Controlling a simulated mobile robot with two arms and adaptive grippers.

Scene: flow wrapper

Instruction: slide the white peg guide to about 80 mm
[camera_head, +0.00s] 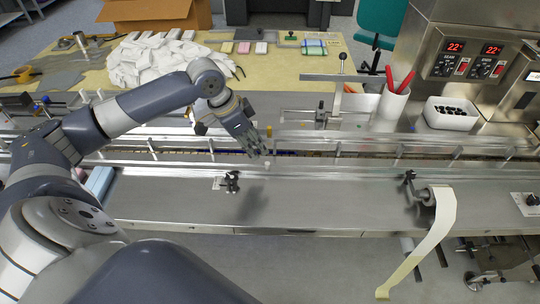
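My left gripper (259,148) reaches in from the left over the conveyor channel, pointing down and to the right. Its fingers are small and dark here, and I cannot tell whether they are open or shut. A small white peg (267,163) shows just below the fingertips, at the front rail. It may be the white peg guide; I cannot tell whether the fingers touch it. A small white plate (218,183), perhaps a scale, lies in front of the rail, but its marks are unreadable. My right gripper is not in view.
A black clamp (231,182) stands on the front rail near the plate, and another (409,178) stands farther right. A film roll (436,200) hangs at the front right. The steel deck (320,205) between them is clear.

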